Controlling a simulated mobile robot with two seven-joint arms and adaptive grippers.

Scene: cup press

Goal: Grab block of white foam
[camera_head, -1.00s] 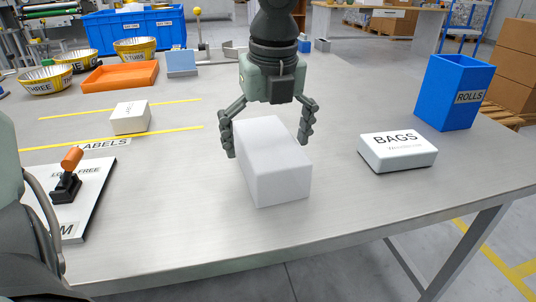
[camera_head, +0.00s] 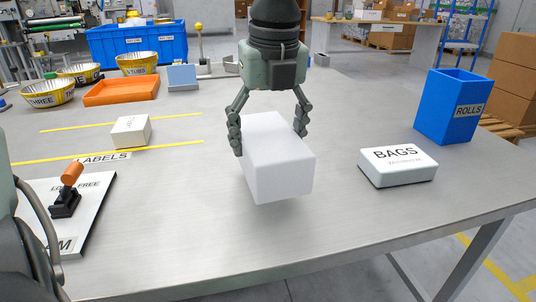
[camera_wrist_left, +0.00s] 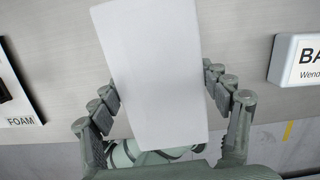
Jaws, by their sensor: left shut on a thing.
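The block of white foam (camera_head: 280,160) is a plain white box in the middle of the head view. My left gripper (camera_head: 269,142) is above it with its fingers shut on the block's two sides. The block is slightly above the table, with a soft shadow below it. In the left wrist view the block (camera_wrist_left: 153,75) fills the middle, between the fingers of my left gripper (camera_wrist_left: 162,85). My right gripper is not in view.
On the metal table (camera_head: 180,220), a white BAGS box (camera_head: 397,167) and a blue ROLLS bin (camera_head: 451,108) stand right. A small white box (camera_head: 130,131), a white board (camera_head: 85,225) with an orange-handled tool (camera_head: 69,190), and an orange tray (camera_head: 121,84) lie left.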

